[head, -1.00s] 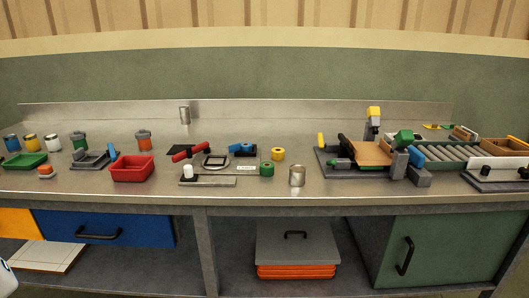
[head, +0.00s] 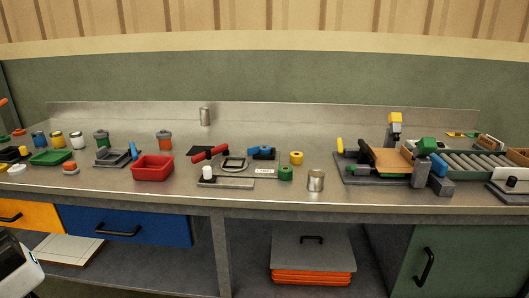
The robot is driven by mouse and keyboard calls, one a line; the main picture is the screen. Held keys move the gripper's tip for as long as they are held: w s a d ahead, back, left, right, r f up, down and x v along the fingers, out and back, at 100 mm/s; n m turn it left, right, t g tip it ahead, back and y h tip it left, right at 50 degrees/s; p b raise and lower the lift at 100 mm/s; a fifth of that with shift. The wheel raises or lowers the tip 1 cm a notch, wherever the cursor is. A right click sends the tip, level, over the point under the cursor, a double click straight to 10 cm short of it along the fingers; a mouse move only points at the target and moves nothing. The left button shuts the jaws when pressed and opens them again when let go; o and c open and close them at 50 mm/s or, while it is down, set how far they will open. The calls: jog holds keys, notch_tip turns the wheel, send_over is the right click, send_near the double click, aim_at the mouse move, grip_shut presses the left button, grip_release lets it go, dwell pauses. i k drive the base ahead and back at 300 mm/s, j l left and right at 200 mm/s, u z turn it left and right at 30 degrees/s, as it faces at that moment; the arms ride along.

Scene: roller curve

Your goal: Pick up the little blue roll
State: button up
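A small blue piece (head: 260,150) lies near the middle of the bench, by a black block; it is too small to tell if it is a roll. A green roll (head: 286,173) and a yellow roll (head: 296,157) stand just right of it. Other blue parts are an upright piece (head: 134,151) on a grey clamp-like device at left and a blue cylinder-like part (head: 438,165) by the roller fixture. My gripper cannot be made out; only a white and black part of my own body shows at the bottom left.
The steel bench (head: 390,205) runs across the view. A red tray (head: 153,168), a green tray (head: 50,158) and several cans stand at left. A metal can (head: 316,180) stands near the front edge. A roller conveyor (head: 475,163) is at right. Drawers and a cabinet are below.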

aim_at(263, 150)
jog(key=i+l+z, duration=0.15)
jog(key=i, duration=0.3)
jog(key=i+l+z, duration=0.15)
jog(key=i, duration=0.35)
jog(key=i+l+z, duration=0.15)
jog(key=i, duration=0.35)
